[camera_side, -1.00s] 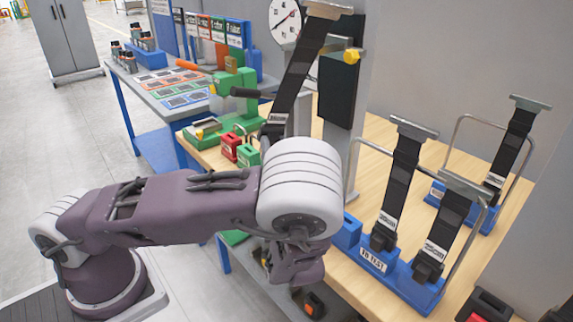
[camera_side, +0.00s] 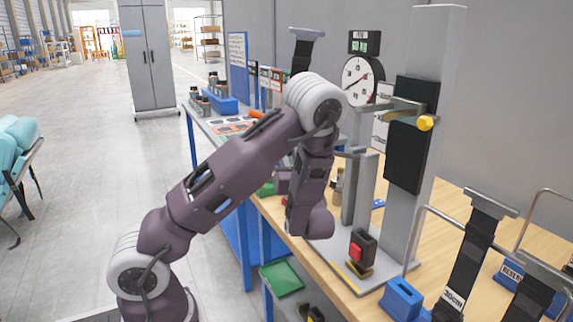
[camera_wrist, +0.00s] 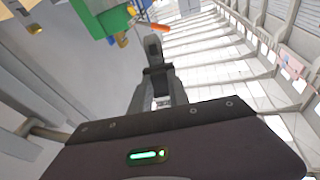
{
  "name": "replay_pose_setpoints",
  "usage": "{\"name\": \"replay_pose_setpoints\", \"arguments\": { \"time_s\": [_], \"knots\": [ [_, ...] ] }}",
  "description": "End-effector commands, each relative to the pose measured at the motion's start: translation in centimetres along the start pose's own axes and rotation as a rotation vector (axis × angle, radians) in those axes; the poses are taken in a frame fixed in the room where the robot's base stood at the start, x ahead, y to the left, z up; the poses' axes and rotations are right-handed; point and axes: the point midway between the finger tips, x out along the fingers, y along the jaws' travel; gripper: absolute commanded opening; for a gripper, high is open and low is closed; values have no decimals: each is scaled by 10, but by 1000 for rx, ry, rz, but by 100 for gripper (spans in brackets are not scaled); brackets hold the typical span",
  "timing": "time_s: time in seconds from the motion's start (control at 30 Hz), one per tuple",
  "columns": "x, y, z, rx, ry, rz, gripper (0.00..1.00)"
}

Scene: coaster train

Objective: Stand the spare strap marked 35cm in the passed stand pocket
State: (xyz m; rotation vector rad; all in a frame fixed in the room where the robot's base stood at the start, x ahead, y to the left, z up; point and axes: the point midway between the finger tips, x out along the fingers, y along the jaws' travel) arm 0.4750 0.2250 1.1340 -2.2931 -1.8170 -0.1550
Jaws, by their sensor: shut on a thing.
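A black strap with a grey metal top plate (camera_side: 307,33) stands upright behind my arm in the side view. Its lower part is hidden by my arm there. In the wrist view my gripper (camera_wrist: 161,98) is shut on this dark strap (camera_wrist: 154,50), which extends away from the jaws. Its length marking cannot be read. In the side view my gripper is hidden behind my arm. Another black strap (camera_side: 472,255) stands at the lower right, with a white label at its foot. A blue stand (camera_side: 510,273) is partly visible at the right; its label is not legible.
A grey test column (camera_side: 431,130) with a black panel, yellow knob (camera_side: 425,123) and dial gauge (camera_side: 364,79) rises beside my arm. A red-button box (camera_side: 362,248) and blue block (camera_side: 402,298) stand at its base. Wire frames rise at the right.

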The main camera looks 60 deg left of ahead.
Motion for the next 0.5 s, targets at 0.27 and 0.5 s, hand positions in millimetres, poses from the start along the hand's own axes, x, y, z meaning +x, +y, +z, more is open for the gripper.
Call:
{"name": "replay_pose_setpoints", "arguments": {
  "time_s": [0.27,0.5],
  "knots": [
    [65,28,42,-97,-47,341,0],
    [65,32,88,-176,-86,761,0]
  ]
}}
